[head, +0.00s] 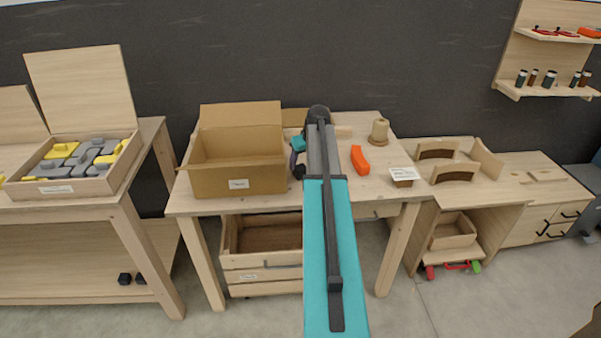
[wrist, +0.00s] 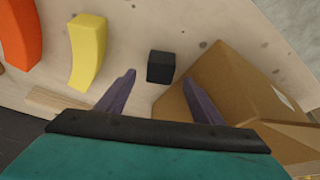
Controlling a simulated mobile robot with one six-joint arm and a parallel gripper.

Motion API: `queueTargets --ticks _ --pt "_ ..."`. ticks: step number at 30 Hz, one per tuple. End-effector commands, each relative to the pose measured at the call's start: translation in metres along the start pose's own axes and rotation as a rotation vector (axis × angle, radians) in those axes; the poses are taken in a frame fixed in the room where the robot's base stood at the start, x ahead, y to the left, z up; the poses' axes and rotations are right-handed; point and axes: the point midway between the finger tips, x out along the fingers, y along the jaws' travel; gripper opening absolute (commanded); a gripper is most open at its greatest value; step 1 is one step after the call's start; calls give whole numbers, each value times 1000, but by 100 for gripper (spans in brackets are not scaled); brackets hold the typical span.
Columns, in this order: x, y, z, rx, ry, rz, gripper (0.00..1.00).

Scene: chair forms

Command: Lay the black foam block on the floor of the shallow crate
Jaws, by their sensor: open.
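The black foam block (wrist: 161,67) is a small dark cube on the tabletop in the wrist view, beside the cardboard box. In the head view my arm hides that spot. My gripper (wrist: 159,84) is open, its two purple fingers apart with nothing held; the block appears just beyond and between the fingertips. In the head view my gripper (head: 296,160) is mostly behind my arm, right of the box. A wooden slatted crate (head: 262,276) with a label stands under the middle table; its inside is partly in view and looks empty. I cannot tell whether it is the shallow crate.
An open cardboard box (head: 238,182) stands left of my arm. An orange piece (head: 360,159), a yellow piece (wrist: 86,50) and a wooden spool (head: 379,131) are on the table. A smaller wooden crate (head: 453,240) is at right; a lidded tray (head: 72,188) holds foam pieces at left.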

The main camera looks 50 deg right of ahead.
Motion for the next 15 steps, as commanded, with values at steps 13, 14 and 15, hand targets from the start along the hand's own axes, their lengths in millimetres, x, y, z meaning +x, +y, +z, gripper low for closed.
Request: queueTargets --ticks 13,14,15 --pt "39 0 4 0 -1 -1 61" --pt "41 0 4 0 -1 -1 61" --pt "44 -1 4 0 -1 -1 61"
